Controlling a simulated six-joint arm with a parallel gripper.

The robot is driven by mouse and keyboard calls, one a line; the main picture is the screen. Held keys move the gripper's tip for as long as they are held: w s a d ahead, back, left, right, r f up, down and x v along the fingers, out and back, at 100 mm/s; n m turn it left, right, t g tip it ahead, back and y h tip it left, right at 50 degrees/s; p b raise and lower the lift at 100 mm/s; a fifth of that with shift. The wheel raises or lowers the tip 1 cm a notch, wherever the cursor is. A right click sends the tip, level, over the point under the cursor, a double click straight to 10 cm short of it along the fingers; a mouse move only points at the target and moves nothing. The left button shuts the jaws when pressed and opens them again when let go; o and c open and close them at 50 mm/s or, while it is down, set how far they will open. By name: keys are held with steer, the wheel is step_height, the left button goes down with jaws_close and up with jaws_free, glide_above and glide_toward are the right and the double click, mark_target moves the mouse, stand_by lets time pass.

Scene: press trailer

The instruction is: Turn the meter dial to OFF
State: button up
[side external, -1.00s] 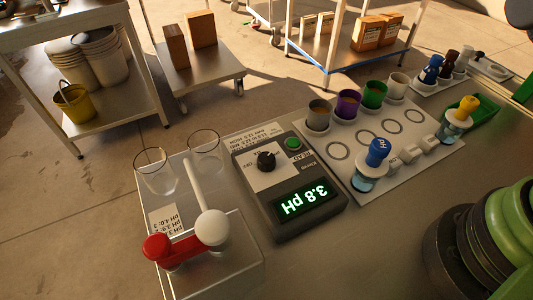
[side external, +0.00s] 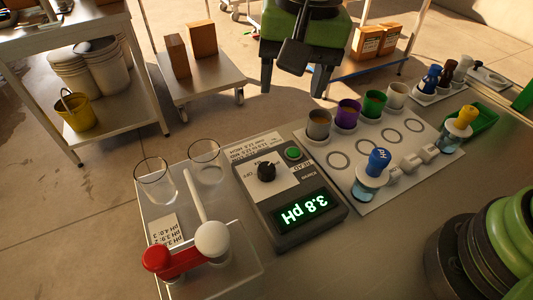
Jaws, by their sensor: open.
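The grey pH meter (side external: 290,240) lies on the metal bench and reads 3.8 pH in green, upside down in this view. Its black dial (side external: 266,171) sits on a white label plate, with a green button (side external: 293,153) beside it. An OFF mark seems to show left of the dial, but the small lettering and the pointer's exact setting are hard to read. My gripper (side external: 294,85) is at the top of the picture, beyond and above the meter. Its two dark fingers are spread wide with nothing between them, well apart from the dial.
Two clear glasses (side external: 155,184) and a red-and-white lever fixture (side external: 185,254) stand left of the meter. The space above the dial is clear.

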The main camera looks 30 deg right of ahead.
glide_above(267, 167)
step_height(267, 167, down, 7)
steer(key=shift+g+h, duration=0.4)
step_height(267, 167, down, 9)
steer(key=shift+f, duration=0.15)
steer(key=shift+c, duration=0.4)
steer(key=c, duration=0.8)
steer(key=shift+c, duration=0.2)
